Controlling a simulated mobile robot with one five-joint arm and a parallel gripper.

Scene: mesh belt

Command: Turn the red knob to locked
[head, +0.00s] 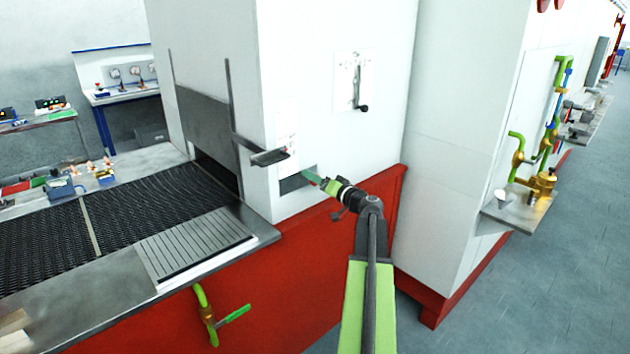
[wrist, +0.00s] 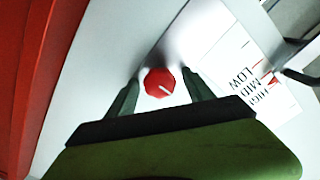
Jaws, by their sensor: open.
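My gripper (wrist: 160,92) is open, with one dark finger on each side of the knob. Gaps show between the knob and both fingers, and I cannot tell whether the tips reach past its face. In the head view my gripper (head: 312,178) is at the white housing's front, beside a dark grey plate (head: 292,184). The knob cannot be made out there. No locked mark is readable.
A label with LOW, MID and HIGH (wrist: 248,82) is right of the knob. A lever (head: 270,157) juts out above my gripper, left of it. A crank plate (head: 353,82) is higher up. The mesh belt (head: 150,205) lies left, and a green-handled valve (head: 211,316) below.

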